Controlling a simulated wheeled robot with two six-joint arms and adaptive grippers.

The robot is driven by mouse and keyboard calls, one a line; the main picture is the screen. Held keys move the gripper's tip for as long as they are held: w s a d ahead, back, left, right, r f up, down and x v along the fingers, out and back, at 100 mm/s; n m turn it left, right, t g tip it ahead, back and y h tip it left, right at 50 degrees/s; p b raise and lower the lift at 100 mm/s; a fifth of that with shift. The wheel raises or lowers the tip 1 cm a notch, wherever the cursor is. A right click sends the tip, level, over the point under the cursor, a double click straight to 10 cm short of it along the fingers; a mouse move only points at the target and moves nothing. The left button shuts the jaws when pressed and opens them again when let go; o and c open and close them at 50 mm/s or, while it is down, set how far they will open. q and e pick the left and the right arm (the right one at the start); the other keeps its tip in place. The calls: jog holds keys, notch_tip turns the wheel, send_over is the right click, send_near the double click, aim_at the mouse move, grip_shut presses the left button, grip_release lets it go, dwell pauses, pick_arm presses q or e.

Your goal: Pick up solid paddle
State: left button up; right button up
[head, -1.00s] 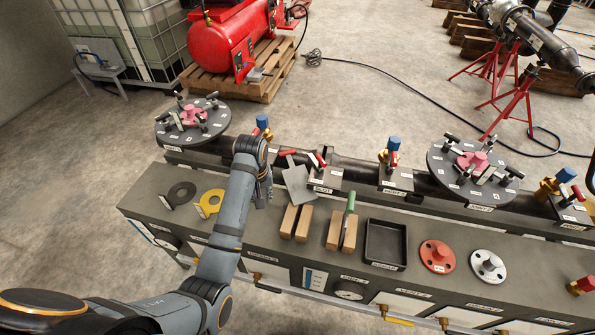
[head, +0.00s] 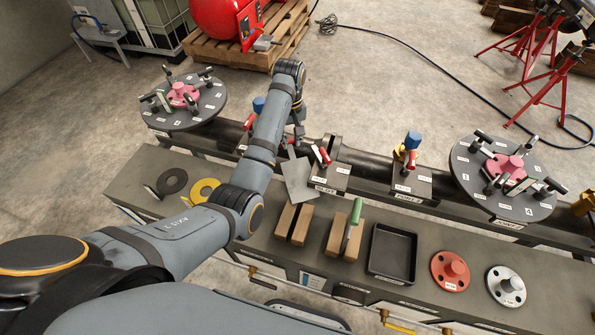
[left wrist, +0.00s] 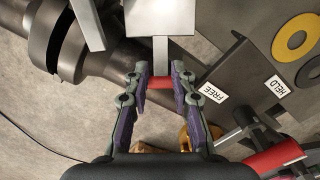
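The solid paddle, a plain grey plate (head: 298,182) with a narrow stem and a red grip, is behind the wooden blocks near the bench's back edge. In the left wrist view the plate (left wrist: 160,18) is at the top, and its stem runs down to the red grip (left wrist: 160,82). My left gripper (left wrist: 160,76) has one finger on each side of this grip, very close to it. Whether the fingers press on it I cannot tell. In the head view my left gripper (head: 296,138) is over the grip end and partly hides it. My right gripper is out of view.
Wooden blocks (head: 285,222) stand in front of the plate, and a green-handled piece (head: 353,225) sits between the pair beside them. A black tray (head: 370,262), red flange (head: 437,270) and white flange (head: 493,288) are to the right. A pipe (head: 370,162) runs behind.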

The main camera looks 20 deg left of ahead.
aim_at(291, 152)
pick_arm(q)
jog(key=shift+s+f, duration=0.15)
jog(key=shift+s, duration=0.05)
notch_tip(291, 152, down, 4)
jog(key=shift+s+d+r, duration=0.1)
jog(key=shift+f, duration=0.45)
jog(key=shift+r, duration=0.1)
grip_shut()
jog(key=shift+r, duration=0.1)
